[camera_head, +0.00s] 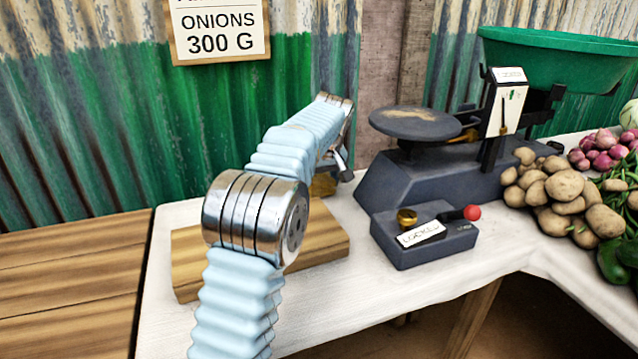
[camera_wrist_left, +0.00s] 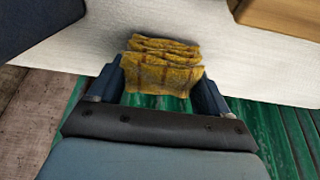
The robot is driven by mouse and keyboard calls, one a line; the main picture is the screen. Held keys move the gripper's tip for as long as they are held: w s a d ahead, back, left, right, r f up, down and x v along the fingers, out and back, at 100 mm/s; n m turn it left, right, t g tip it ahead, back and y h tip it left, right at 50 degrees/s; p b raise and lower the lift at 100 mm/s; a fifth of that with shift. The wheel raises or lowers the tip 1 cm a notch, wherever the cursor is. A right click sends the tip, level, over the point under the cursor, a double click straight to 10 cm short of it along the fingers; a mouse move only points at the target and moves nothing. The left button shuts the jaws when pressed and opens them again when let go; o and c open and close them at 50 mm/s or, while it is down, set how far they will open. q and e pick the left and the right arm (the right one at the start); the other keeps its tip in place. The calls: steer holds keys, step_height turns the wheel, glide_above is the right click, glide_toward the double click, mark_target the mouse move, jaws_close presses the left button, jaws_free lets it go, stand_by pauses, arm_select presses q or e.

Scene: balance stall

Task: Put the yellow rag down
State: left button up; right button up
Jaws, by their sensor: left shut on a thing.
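The yellow rag (camera_wrist_left: 160,68) is folded and crumpled, with brownish stripes. In the left wrist view it sits between the two fingers of my left gripper (camera_wrist_left: 163,82), which is shut on it. The rag is over the white table edge, with the green corrugated wall behind; I cannot tell if it touches the table. In the head view a small part of the rag (camera_head: 323,184) shows behind my left arm, near the back of the table. My left gripper (camera_head: 338,170) is mostly hidden there by the arm. My right gripper is not in view.
A wooden board (camera_head: 318,240) lies on the white table (camera_head: 335,290) under my arm. A dark scale (camera_head: 430,185) with a green pan and a small locked box (camera_head: 425,245) stand right of it. Potatoes (camera_head: 560,195) and onions lie farther right. A wooden surface (camera_head: 70,270) is at left.

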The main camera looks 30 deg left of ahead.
arm_select(q)
steer(key=shift+f, duration=0.25)
steer(key=shift+f, duration=0.1)
steer(key=shift+f, duration=0.1)
steer(key=o, duration=0.9)
steer(key=shift+c, duration=0.2)
steer(key=shift+r, duration=0.25)
steer(key=p+v, duration=0.1)
steer(key=v, duration=1.1)
steer(key=shift+p, duration=0.35)
steer(key=shift+a, duration=0.1)
